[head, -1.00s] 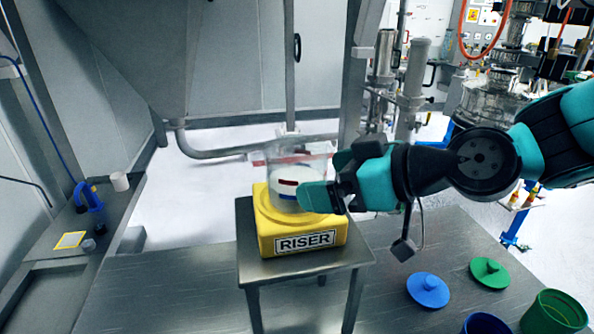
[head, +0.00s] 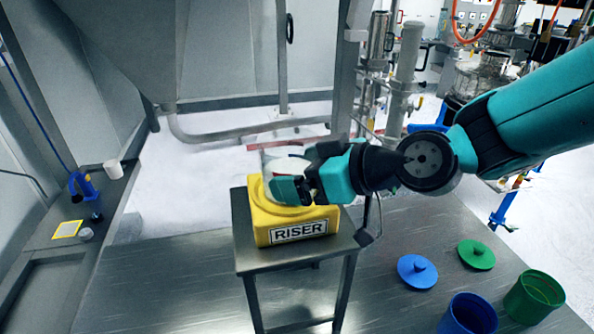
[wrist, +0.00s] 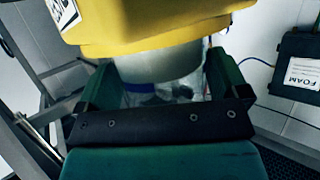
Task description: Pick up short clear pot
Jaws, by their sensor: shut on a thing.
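The short clear pot (head: 270,158) stands on the yellow riser (head: 262,228), mostly hidden behind my gripper in the head view. In the wrist view the pot (wrist: 160,68) sits between the two teal fingers, with pale contents and a blue mark showing. My gripper (head: 284,189) is shut on the pot from the right side. In the wrist view my gripper (wrist: 160,85) has a finger on each side of the pot, and the riser (wrist: 140,22) shows close to it at the top. I cannot tell whether the pot's base touches the riser.
The riser is on a small metal stand (head: 285,252). A blue lid (head: 418,271), a green lid (head: 477,254), a blue container (head: 468,315) and a green container (head: 535,298) are at the lower right. A white cup (head: 113,169) is on the left ledge.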

